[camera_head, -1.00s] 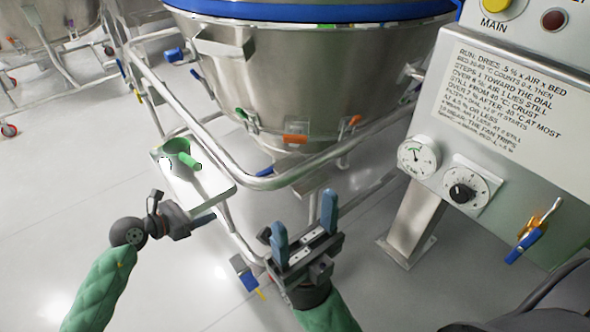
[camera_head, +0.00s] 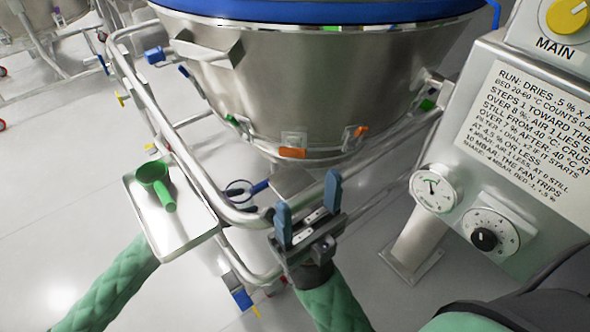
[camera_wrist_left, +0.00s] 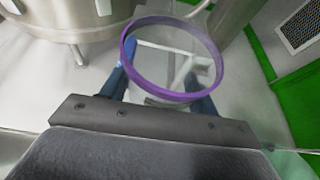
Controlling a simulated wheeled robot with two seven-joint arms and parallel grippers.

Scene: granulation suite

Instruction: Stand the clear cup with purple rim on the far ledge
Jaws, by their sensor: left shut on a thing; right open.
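The clear cup with purple rim (camera_wrist_left: 160,93) is between the blue fingers of my left gripper (camera_wrist_left: 160,66) in the left wrist view, and the gripper is shut on it. In the head view the cup (camera_head: 238,184) and a blue finger of that gripper show small behind the tray's right corner, by the trolley rail. The rest of the gripper and its wrist are hidden behind the tray. My right gripper (camera_head: 308,213) is open and empty in front of the steel vessel. I cannot tell which surface is the far ledge.
A steel tray (camera_head: 190,232) with a green scoop (camera_head: 156,175) on it stands out at the left. Tubular rails (camera_head: 205,185) run around the large steel vessel (camera_head: 300,75). A control panel (camera_head: 530,150) with a gauge and dial is at the right.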

